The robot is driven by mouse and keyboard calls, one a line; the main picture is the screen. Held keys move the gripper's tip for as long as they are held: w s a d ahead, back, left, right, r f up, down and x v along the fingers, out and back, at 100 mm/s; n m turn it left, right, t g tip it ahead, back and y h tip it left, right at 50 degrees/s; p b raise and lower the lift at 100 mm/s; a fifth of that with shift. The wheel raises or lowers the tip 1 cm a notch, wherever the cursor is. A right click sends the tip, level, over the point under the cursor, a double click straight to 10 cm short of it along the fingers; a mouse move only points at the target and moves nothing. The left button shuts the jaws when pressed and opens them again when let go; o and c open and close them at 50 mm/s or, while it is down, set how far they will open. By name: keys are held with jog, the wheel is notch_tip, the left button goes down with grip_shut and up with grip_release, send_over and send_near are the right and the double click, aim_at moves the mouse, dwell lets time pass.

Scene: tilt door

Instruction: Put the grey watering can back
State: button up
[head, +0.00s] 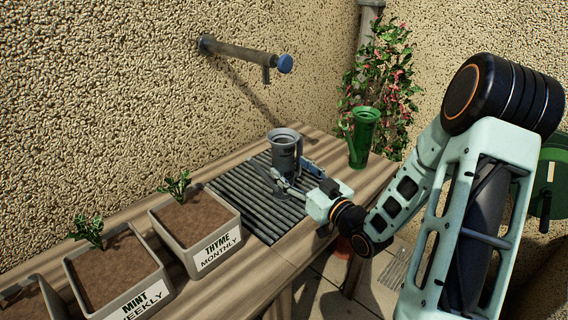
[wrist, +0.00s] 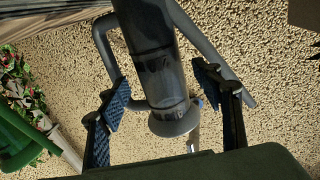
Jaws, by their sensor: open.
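The grey watering can (head: 284,150) stands upright on a dark slatted mat (head: 240,200) on the wooden bench. My gripper (head: 292,178) is open at the can, reaching in from the right. In the wrist view the grey can (wrist: 155,60) lies between the two open fingers of my gripper (wrist: 165,112), with visible space beside the fingers. Its handle loop shows to the left and its spout to the right in that view. I cannot tell whether a finger touches it.
A green watering can (head: 363,138) stands on the bench to the right. Planters labelled thyme (head: 196,224) and mint (head: 115,272) stand on the left. A wall tap with a blue knob (head: 285,64) is above the mat. A flowering climber (head: 385,85) grows behind.

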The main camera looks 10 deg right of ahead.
jog(key=v, duration=0.7)
jog(key=shift+s, duration=0.25)
jog(key=shift+d, duration=0.1)
